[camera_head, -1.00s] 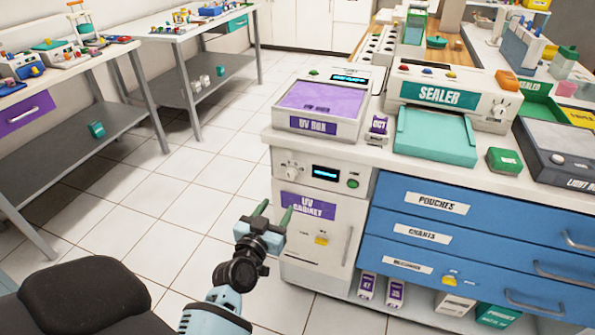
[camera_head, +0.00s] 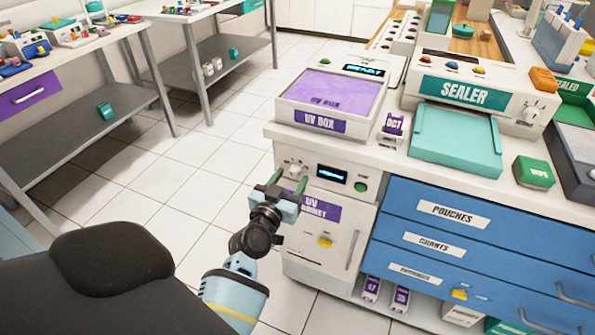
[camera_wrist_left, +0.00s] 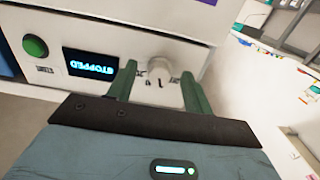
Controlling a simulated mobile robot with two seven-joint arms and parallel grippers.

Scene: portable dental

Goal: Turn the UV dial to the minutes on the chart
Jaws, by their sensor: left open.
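The UV cabinet (camera_head: 308,240) is a white unit with a purple label under the counter's left end. Its white dial (camera_head: 295,169) sits at the upper left of its front panel, beside a dark display (camera_head: 331,174) and a green button (camera_head: 361,187). My left gripper (camera_head: 288,184) is open in front of the dial. In the left wrist view the dial (camera_wrist_left: 160,72) shows between the two green fingers (camera_wrist_left: 158,88), with a gap to each. The display (camera_wrist_left: 90,63) there, seen upside down, reads STOPPED. No chart is readable. My right gripper is not in view.
The UV box (camera_head: 327,95) with a purple lid stands on the counter above the cabinet. The sealer (camera_head: 465,95) is to its right. Blue drawers (camera_head: 450,215) labelled pouches and charts are right of the cabinet. The tiled floor (camera_head: 150,160) at left is clear.

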